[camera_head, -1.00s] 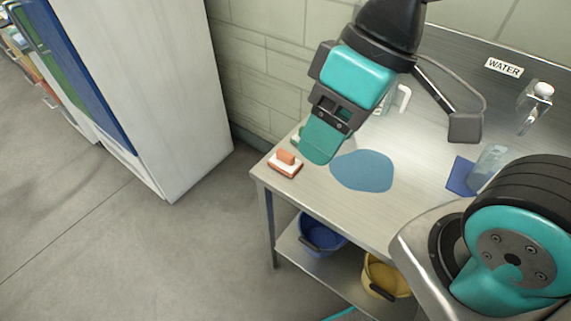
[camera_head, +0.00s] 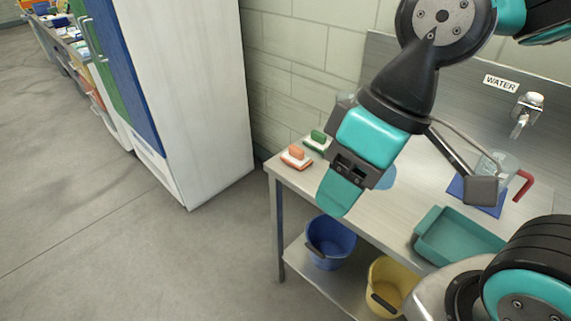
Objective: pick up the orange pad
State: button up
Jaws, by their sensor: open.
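A green pad (camera_head: 317,141) of similar shape lies just behind the orange one.
A teal tray (camera_head: 453,240) is at the counter's right. Blue (camera_head: 331,243) and yellow (camera_head: 391,287) buckets stand on the lower shelf. A tall white cabinet (camera_head: 197,95) stands left.

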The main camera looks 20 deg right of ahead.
aim_at(295, 157)
jog(key=u, duration=1.15)
jog(key=i, duration=1.15)
jog(key=z, duration=2)
